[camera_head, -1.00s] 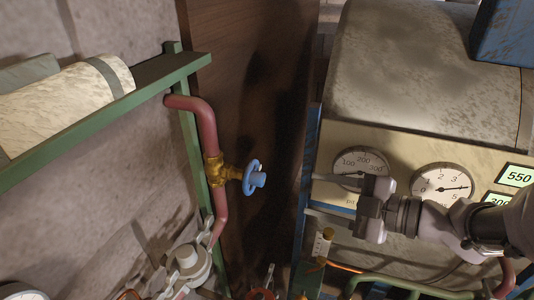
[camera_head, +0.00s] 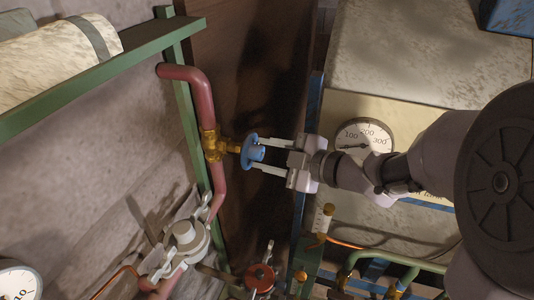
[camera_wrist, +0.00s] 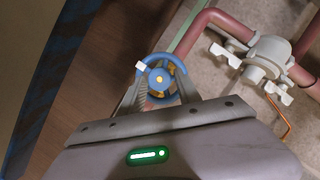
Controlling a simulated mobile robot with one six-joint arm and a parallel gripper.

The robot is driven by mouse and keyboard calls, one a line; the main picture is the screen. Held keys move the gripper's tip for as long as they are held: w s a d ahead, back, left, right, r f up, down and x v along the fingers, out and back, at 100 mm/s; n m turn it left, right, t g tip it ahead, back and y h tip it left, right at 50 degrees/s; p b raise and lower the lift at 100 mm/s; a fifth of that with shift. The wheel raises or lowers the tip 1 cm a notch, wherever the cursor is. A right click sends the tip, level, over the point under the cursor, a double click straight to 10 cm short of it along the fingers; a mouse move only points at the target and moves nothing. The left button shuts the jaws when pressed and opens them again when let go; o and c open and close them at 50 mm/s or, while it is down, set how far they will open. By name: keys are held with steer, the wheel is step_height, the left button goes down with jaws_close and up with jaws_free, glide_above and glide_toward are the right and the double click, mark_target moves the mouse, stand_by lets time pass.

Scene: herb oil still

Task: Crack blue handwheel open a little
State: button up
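The blue handwheel (camera_head: 250,151) sits on a brass valve (camera_head: 213,145) in a red pipe, left of centre in the head view. Its round hub points towards my gripper. My gripper (camera_head: 258,154) is in front of it, with one finger above the hub and one below. The fingers stand wider apart than the hub, so the gripper looks open. In the wrist view the handwheel (camera_wrist: 160,79) shows between the two fingers, with a white patch at its upper left rim. Whether the fingertips touch the rim cannot be told.
The red pipe (camera_head: 203,95) runs beside a green frame post (camera_head: 186,125) and a dark wooden board (camera_head: 240,60). Below are a grey clamped fitting (camera_head: 184,236) and a red handwheel (camera_head: 260,277). A gauge panel (camera_head: 410,108) stands to the right.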

jaws_close()
steer(key=shift+f, duration=0.1)
steer(key=n+t+b, duration=0.1)
steer(key=b, duration=0.4)
steer(key=shift+s+f+n, duration=0.1)
steer(key=shift+f+n, duration=0.2)
steer(key=shift+f, duration=0.1)
steer(key=n+b, duration=0.1)
steer(key=b, duration=0.2)
steer(key=n+t+b, duration=0.1)
steer(key=b, duration=0.3)
steer(key=shift+f+n+t, duration=0.25)
steer(key=shift+n+t, duration=0.05)
steer(key=shift+n, duration=0.1)
steer(key=n+y+b, duration=0.1)
steer(key=n+b, duration=0.1)
steer(key=b, duration=0.4)
steer(key=shift+s+t, duration=0.1)
steer(key=shift+t, duration=0.3)
steer(key=n+b, duration=0.1)
steer(key=b, duration=0.1)
steer(key=shift+r+n+y+b, duration=0.15)
steer(key=shift+n+y+b, duration=0.15)
steer(key=shift+r+b, duration=0.15)
steer(key=shift+b, duration=0.25)
